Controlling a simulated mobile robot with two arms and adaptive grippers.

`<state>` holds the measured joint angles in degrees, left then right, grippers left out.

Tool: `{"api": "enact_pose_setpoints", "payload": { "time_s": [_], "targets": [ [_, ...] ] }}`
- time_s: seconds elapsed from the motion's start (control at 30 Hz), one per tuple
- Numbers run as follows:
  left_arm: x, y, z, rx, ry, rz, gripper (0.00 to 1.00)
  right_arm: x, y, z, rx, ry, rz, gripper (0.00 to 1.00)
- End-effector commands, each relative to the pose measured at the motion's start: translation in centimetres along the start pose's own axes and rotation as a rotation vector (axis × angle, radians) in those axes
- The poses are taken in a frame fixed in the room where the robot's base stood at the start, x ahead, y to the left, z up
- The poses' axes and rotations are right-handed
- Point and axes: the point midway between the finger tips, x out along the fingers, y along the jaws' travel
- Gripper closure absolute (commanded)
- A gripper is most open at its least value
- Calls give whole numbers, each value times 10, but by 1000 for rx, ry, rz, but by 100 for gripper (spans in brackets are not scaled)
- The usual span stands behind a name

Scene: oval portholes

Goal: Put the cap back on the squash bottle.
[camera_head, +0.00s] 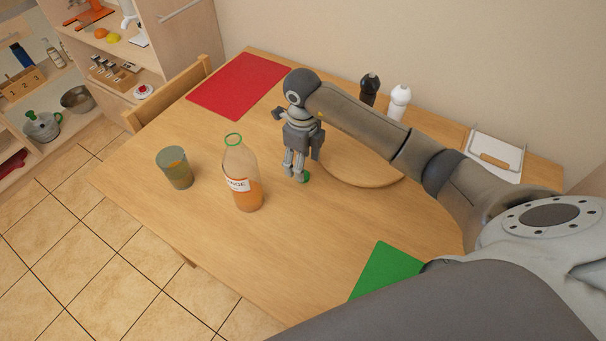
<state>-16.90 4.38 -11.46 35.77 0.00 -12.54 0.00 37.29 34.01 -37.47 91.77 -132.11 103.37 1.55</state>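The squash bottle (241,178) stands upright on the table, clear with orange squash in its lower part and a white label. A green ring shows at its open neck. The green cap (306,177) is right of the bottle, at the fingertips of my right gripper (296,173), which points down. The fingers partly hide the cap. I cannot tell whether they grip it or whether it rests on the table. My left gripper is not in view.
A glass tumbler (175,168) stands left of the bottle. A round wooden board (362,172) lies right of the gripper. A red mat (238,84), a green mat (385,268), a dark mill (369,88) and a white mill (399,101) are also on the table. The front middle is clear.

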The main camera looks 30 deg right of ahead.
Motion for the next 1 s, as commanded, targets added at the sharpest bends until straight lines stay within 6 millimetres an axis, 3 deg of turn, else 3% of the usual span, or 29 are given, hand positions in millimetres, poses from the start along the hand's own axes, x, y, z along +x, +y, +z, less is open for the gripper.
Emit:
{"api": "enact_pose_setpoints", "payload": {
  "time_s": [0.17,0.5,0.9,1.0],
  "targets": [
    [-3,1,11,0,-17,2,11,4,0,0,0,1,2,43],
    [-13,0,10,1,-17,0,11,48,-5,2,1,0,1,43],
    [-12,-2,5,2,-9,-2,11,52,-6,2,0,-1,0,43],
    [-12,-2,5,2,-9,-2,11,52,-6,2,0,-1,0,55]
  ]
}}
